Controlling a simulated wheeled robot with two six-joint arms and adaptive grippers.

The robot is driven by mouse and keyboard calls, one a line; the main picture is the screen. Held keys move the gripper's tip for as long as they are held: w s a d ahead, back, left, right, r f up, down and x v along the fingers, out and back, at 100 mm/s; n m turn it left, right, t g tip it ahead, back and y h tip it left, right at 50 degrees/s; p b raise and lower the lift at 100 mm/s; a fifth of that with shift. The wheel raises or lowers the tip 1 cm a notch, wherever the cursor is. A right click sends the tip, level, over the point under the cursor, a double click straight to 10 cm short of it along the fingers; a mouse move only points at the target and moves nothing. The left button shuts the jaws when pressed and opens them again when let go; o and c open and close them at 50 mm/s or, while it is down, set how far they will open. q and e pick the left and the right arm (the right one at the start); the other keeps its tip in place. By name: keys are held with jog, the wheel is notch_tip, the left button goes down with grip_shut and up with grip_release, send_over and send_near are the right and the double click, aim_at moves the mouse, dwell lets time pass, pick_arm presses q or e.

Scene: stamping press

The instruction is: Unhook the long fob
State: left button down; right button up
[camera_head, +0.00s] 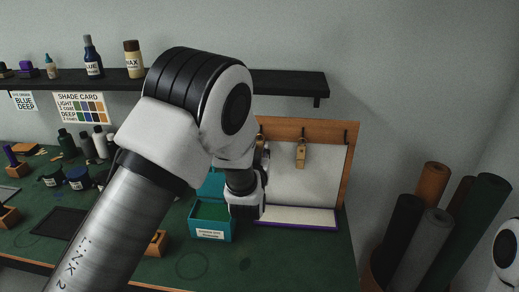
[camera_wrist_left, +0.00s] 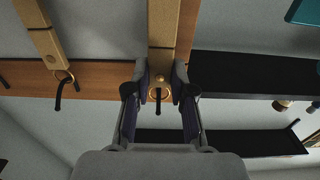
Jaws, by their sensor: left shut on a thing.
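My left gripper (camera_head: 261,158) is at the upright hook board, with most of the hand hidden behind my arm in the head view. In the left wrist view its fingers (camera_wrist_left: 159,80) are shut on a tan and brass fob (camera_wrist_left: 163,35), apparently the long fob, near its ring end. Its brass ring (camera_wrist_left: 158,95) is at a dark hook (camera_wrist_left: 158,108) and appears to be around it. The far end runs out of frame. A second, short fob (camera_head: 300,152) hangs by its ring from the hook beside it; it also shows in the left wrist view (camera_wrist_left: 44,42). My right gripper is out of view.
The wooden hook rail (camera_head: 325,133) has an empty hook (camera_head: 345,137) at right. Below stand a teal box (camera_head: 210,222) and a purple-edged ledge (camera_head: 300,217). A black shelf (camera_head: 285,84) runs above. Rolls (camera_head: 470,230) stand at right.

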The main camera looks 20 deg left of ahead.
pick_arm(q)
jog(key=shift+s+d+r+p, duration=0.2)
jog(key=shift+s+r, duration=0.15)
jog(key=shift+s, duration=0.35)
jog(key=shift+s+d+r+p, duration=0.15)
jog(key=shift+s+r, duration=0.2)
jog(key=shift+s, duration=0.3)
jog(key=v, duration=0.2)
jog(key=r+v, duration=0.1)
jog(key=v, duration=0.2)
dwell(0.3)
jog(key=shift+f, duration=0.15)
